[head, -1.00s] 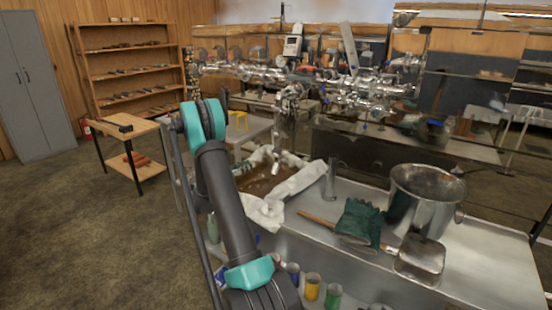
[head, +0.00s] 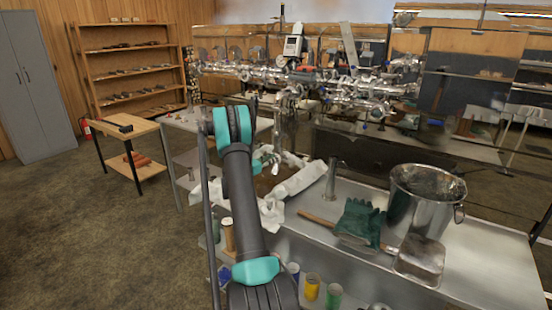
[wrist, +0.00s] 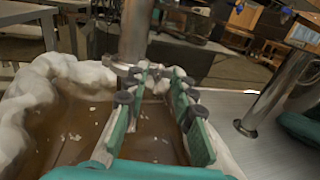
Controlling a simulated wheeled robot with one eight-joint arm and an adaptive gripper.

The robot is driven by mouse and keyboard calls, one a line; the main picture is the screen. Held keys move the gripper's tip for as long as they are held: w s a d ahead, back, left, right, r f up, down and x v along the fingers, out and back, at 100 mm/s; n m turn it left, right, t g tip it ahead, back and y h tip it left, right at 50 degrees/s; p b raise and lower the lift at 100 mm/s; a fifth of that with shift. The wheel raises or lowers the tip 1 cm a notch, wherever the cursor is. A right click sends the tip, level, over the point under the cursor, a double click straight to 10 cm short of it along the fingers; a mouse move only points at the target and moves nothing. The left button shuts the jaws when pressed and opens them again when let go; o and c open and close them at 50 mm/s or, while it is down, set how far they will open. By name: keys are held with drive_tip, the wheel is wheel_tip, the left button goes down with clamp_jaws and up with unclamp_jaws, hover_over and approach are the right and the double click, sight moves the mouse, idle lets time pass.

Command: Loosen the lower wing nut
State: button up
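My gripper (wrist: 160,78) is open in the wrist view, its two green fingers with dark pads spread apart. Between and just beyond the fingertips is a metal clamp (wrist: 128,72) at the lower end of a vertical steel pipe (wrist: 134,30). The lower wing nut cannot be made out clearly; it may be part of this clamp fitting. In the head view my gripper (head: 266,156) is small and partly behind my arm, beside the pipe under the steel manifold (head: 335,85). I cannot tell whether the fingers touch the fitting.
A metal cylinder (wrist: 275,90) stands to the right.

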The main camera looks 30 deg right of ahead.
drive_tip(key=shift+w+d, duration=0.15)
drive_tip(key=shift+d, duration=1.05)
drive_tip(key=shift+c, duration=0.6)
clamp_jaws()
